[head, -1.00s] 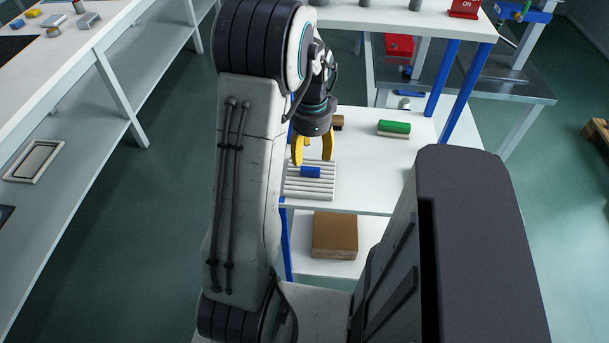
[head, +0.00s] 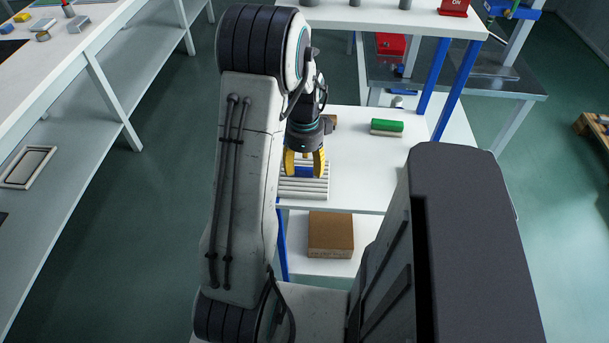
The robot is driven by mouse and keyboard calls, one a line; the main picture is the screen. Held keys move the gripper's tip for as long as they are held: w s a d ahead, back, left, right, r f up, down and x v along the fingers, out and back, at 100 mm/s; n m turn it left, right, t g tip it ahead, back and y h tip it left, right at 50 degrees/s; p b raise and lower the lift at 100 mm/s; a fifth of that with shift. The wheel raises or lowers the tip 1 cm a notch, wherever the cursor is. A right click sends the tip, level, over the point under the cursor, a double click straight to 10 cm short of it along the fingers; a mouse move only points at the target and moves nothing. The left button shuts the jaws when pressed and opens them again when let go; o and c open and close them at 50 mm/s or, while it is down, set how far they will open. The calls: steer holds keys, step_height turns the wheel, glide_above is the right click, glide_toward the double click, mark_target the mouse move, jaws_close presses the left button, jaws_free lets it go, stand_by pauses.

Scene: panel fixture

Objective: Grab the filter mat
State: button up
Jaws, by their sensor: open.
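The filter mat looks to be the white ribbed panel (head: 304,190) with a blue block (head: 303,171) on top. It lies flat on the white middle shelf, near its front left edge. My gripper (head: 304,172) has yellow fingers and points down over the panel. The fingers are open, one on each side of the blue block. I cannot tell whether they touch it. My arm hides the panel's left edge.
A green-topped block (head: 387,127) stands on the same shelf (head: 355,175), to the right. A small brown item (head: 330,121) sits behind my gripper. A brown box (head: 331,234) is on the shelf below. The shelf's middle is clear.

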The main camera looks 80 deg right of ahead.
mark_target(304, 174)
steer(key=shift+f, duration=1.4)
steer(key=shift+o, duration=0.2)
jaws_close()
